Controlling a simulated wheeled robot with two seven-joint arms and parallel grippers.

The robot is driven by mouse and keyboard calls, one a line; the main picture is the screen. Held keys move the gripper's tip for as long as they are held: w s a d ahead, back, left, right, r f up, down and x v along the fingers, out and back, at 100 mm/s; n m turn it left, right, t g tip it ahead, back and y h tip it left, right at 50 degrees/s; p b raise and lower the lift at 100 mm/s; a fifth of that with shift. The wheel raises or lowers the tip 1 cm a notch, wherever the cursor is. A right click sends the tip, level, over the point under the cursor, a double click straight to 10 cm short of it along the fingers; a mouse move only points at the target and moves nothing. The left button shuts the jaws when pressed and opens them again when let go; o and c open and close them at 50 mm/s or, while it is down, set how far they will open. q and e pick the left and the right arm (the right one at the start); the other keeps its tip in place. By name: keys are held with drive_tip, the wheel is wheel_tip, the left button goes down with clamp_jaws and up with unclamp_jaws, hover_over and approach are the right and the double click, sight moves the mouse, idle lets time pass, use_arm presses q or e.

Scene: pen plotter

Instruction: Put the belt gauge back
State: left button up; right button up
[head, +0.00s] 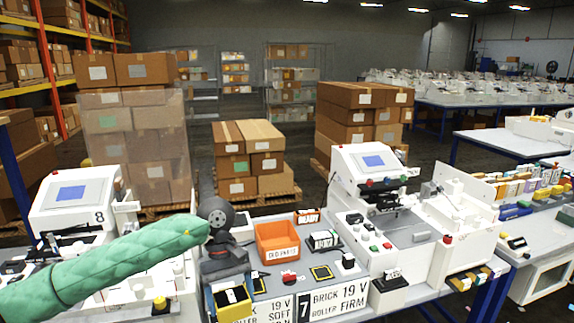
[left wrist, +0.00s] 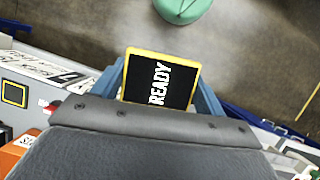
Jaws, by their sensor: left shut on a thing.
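My left gripper (head: 232,284) is shut on a yellow-edged block with a black face (head: 234,296). In the left wrist view the block (left wrist: 160,80) sits between the blue fingers, and its black face reads READY in white. It is held up near the bench's front edge, with floor showing behind it. I cannot tell for sure whether this block is the belt gauge. A flat black square with a yellow outline (head: 321,272) lies on the bench to the right; a second one (head: 258,285) is partly hidden beside the gripper. My right gripper is not in view.
An orange bin (head: 277,242) stands on the bench right of my gripper, with a red button (head: 289,279) in front. White plotter machines stand at left (head: 75,200) and right (head: 370,180). Roller labels (head: 335,302) line the front edge. Several small blocks crowd the bench.

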use_arm(q)
drive_tip(key=a+f+m+y, duration=0.1)
drive_tip(key=a+f+m, duration=0.1)
drive_tip(key=a+f, duration=0.2)
drive_tip(key=s+a+f+m+y, duration=0.1)
drive_tip(key=a+f+m, duration=0.2)
drive_tip(key=f, duration=0.8)
drive_tip(key=shift+a, duration=0.4)
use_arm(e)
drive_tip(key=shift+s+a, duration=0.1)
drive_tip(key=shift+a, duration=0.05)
use_arm(q)
drive_tip(key=shift+f, duration=0.1)
